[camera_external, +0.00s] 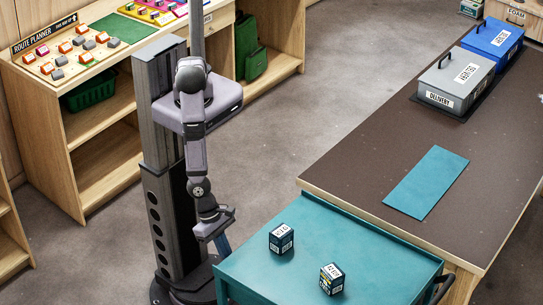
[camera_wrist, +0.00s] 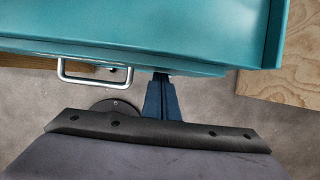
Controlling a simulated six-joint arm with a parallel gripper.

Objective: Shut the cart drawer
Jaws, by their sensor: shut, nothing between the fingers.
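The teal cart (camera_external: 360,268) stands at the bottom of the external view, partly cut off by the frame. In the wrist view its teal body (camera_wrist: 150,25) fills the top, and a silver bar handle (camera_wrist: 96,80) sticks out along its near edge, left of the fingers. I cannot tell how far the drawer is open; the external view does not show its front. My gripper (camera_external: 222,240) is low beside the cart's left side. In the wrist view its dark blue fingers (camera_wrist: 162,86) are shut and empty, right of the handle, tips close to the teal edge; contact is unclear.
Two small dark boxes, one nearer the middle (camera_external: 281,238) and one to the right (camera_external: 332,279), stand on the cart top. A brown-topped table (camera_external: 400,140) adjoins the cart behind, with a grey case (camera_external: 456,85) and teal mat (camera_external: 426,182). Floor is clear behind my arm.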

